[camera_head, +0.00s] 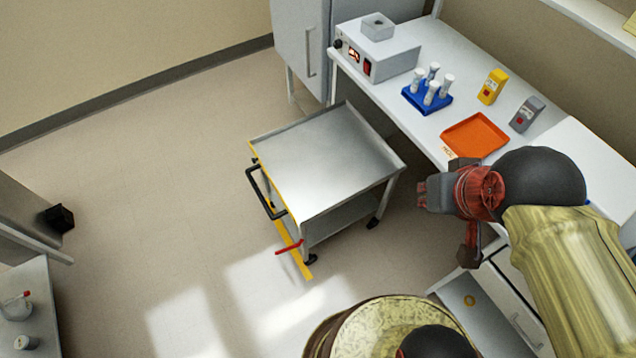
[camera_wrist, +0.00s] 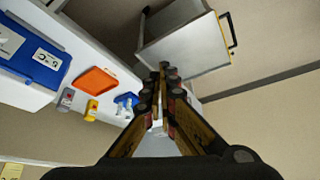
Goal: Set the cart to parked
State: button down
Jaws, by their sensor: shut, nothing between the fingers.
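The cart (camera_head: 325,165) is a steel trolley with a flat empty top and a lower shelf. It stands on the floor beside the bench, at the middle of the head view. A black push handle (camera_head: 262,190) is on its left side, and a red lever (camera_head: 289,247) sticks out low near its front corner. A yellow strip (camera_head: 293,252) runs on the floor along that side, partly hidden by the cart. The cart also shows in the wrist view (camera_wrist: 190,45). My gripper (camera_head: 425,193) is shut and empty, to the right of the cart and apart from it in the head view.
The white bench (camera_head: 400,105) carries an orange tray (camera_head: 474,135), a blue tube rack (camera_head: 427,99), yellow and grey handheld devices, and a grey instrument box (camera_head: 378,55). A grey cabinet (camera_head: 300,40) stands behind the cart. The floor left of the cart is clear.

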aim_at(324, 164)
jog(key=i+j, duration=0.7)
jog(key=j, duration=0.15)
